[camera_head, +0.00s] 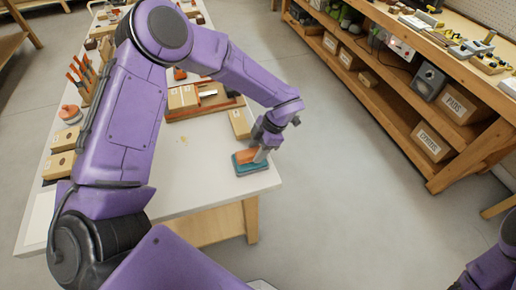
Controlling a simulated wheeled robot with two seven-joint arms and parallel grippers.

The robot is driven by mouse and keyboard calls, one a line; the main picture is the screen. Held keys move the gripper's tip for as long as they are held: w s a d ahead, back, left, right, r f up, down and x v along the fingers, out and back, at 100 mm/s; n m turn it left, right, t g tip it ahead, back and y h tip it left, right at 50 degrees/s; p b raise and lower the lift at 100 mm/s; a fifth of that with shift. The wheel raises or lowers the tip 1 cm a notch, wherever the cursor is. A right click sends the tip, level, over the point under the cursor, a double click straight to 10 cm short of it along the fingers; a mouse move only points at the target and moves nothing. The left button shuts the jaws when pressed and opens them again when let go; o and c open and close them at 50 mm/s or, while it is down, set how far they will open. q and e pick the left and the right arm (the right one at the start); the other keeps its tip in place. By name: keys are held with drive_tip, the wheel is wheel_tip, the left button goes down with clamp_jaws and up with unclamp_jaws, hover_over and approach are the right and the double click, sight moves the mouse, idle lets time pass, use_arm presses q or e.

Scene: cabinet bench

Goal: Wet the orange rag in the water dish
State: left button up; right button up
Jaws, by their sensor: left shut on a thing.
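My left gripper (262,151) reaches down over the near right corner of the white bench (195,190). It is shut on the orange rag (246,155), which shows at the left side of the fingers. The blue-green water dish (253,171) is directly below, near the bench edge. The rag overlaps the dish in view, and I cannot tell whether it touches the water. The fingers partly hide the rag and the dish. Part of my right arm shows at the lower right corner, but its gripper is out of the picture.
A small tan block (240,124) stands behind the dish. A brown tray (205,104) with several blocks is farther back. Orange-handled tools and blocks line the left side of the bench. A wooden shelf with boxes (432,142) stands right, across open floor.

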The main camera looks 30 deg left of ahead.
use_arm(q)
drive_tip(key=shift+f+b, duration=0.3)
drive_tip(key=shift+f, duration=0.25)
idle(0.5)
drive_tip(key=shift+s, duration=0.1)
idle(1.2)
drive_tip(key=shift+p, duration=0.3)
wheel_tip(320, 180, up, 7)
drive_tip(key=p, duration=0.6)
drive_tip(key=shift+p, duration=0.3)
